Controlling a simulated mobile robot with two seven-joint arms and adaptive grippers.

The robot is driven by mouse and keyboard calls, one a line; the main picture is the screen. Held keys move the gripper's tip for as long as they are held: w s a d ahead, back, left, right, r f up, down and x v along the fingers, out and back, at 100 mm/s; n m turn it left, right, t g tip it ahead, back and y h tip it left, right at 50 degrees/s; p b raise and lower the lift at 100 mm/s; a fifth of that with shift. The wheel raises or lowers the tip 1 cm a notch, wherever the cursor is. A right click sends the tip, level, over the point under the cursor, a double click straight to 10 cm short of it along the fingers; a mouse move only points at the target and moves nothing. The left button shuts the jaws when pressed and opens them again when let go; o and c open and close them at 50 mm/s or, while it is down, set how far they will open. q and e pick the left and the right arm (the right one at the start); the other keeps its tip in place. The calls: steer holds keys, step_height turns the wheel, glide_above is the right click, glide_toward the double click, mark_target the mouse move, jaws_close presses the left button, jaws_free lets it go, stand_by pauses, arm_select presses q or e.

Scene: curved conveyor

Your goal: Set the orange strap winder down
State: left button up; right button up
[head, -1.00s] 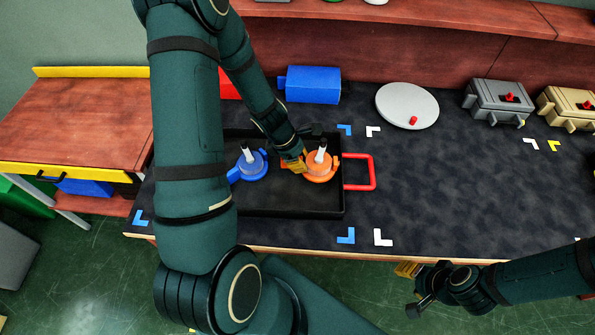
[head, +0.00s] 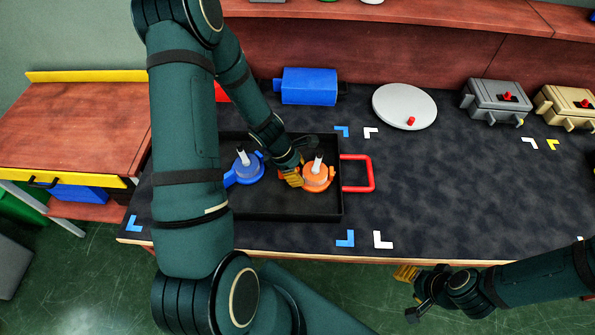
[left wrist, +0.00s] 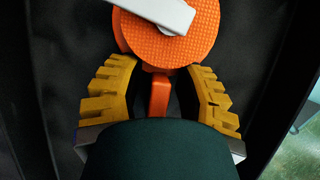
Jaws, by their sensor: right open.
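The orange strap winder (head: 317,176) is a round orange body with a white crank. It is over the right part of the black tray (head: 285,208); whether it rests on the tray floor is hard to tell. My left gripper (head: 292,178) is at its left side. My right gripper (head: 408,287) is open and empty off the table's front edge.
A blue strap winder (head: 243,170) is in the tray, left of the orange one. A red handle (head: 370,174) stands out at the tray's right side. A blue box (head: 309,86) and a grey disc (head: 404,106) are behind.

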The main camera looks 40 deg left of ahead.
arm_select(q)
steer(key=shift+r, duration=0.3)
steer(key=p+v, duration=0.4)
steer(key=v, duration=0.6)
steer(key=shift+a+r, duration=0.1)
steer(key=shift+r, duration=0.15)
steer(key=shift+s+a+r+p, duration=0.2)
steer(key=shift+r+p, duration=0.2)
steer(key=shift+r, duration=0.15)
